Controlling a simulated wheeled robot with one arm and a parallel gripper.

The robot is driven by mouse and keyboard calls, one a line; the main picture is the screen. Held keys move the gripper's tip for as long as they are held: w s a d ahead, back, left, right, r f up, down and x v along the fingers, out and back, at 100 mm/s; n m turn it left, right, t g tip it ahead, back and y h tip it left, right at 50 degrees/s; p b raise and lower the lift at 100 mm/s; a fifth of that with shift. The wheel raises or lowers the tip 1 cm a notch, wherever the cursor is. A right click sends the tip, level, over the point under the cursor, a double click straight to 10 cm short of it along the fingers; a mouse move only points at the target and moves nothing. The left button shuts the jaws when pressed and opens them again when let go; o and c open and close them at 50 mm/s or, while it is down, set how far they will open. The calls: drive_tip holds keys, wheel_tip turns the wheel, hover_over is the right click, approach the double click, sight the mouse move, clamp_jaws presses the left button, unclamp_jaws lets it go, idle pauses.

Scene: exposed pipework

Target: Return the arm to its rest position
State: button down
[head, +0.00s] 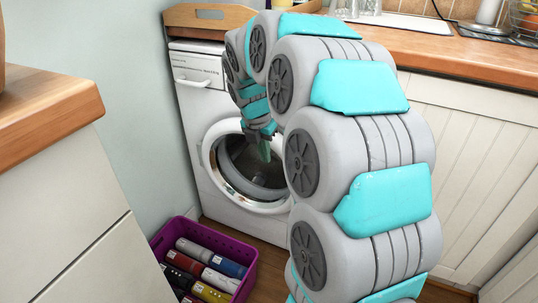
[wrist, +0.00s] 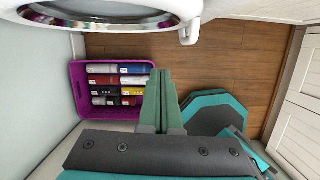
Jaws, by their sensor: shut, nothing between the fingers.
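My arm, grey with turquoise panels, arches up across the right half of the head view and bends down toward the washing machine. My gripper (head: 265,150) is in front of the machine's round door. In the wrist view my gripper (wrist: 162,80) shows as two green fingers lying together, with nothing held between them. The white washing machine (head: 193,100) stands in the corner, and its round door (head: 215,165) looks shut. In the wrist view the door's rim (wrist: 100,22) crosses the top, close beyond the fingertips.
A purple crate (head: 243,288) of several bottles or cans stands on the wooden floor, also in the wrist view (wrist: 76,95). A wooden counter (head: 45,115) is at left. A worktop (head: 460,55) over white cabinets (head: 455,130) is at right. A wooden tray (head: 185,14) tops the machine.

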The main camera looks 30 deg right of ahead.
drive_tip(key=v, duration=0.7)
drive_tip(key=shift+r, duration=0.4)
drive_tip(key=s+a+f+m+g, duration=0.1)
drive_tip(key=s+a+f+m, duration=0.3)
drive_tip(key=s+m, duration=0.4)
drive_tip(key=s+a+f+m+g+y, duration=0.1)
drive_tip(key=s+a+f+m, duration=0.3)
drive_tip(key=s+m, duration=0.4)
drive_tip(key=s+a+f+m+g+y, duration=0.1)
drive_tip(key=s+a+f+m, duration=0.3)
drive_tip(key=s, duration=1.2)
drive_tip(key=m, duration=0.4)
drive_tip(key=shift+s+m, duration=0.35)
drive_tip(key=shift+m, duration=0.05)
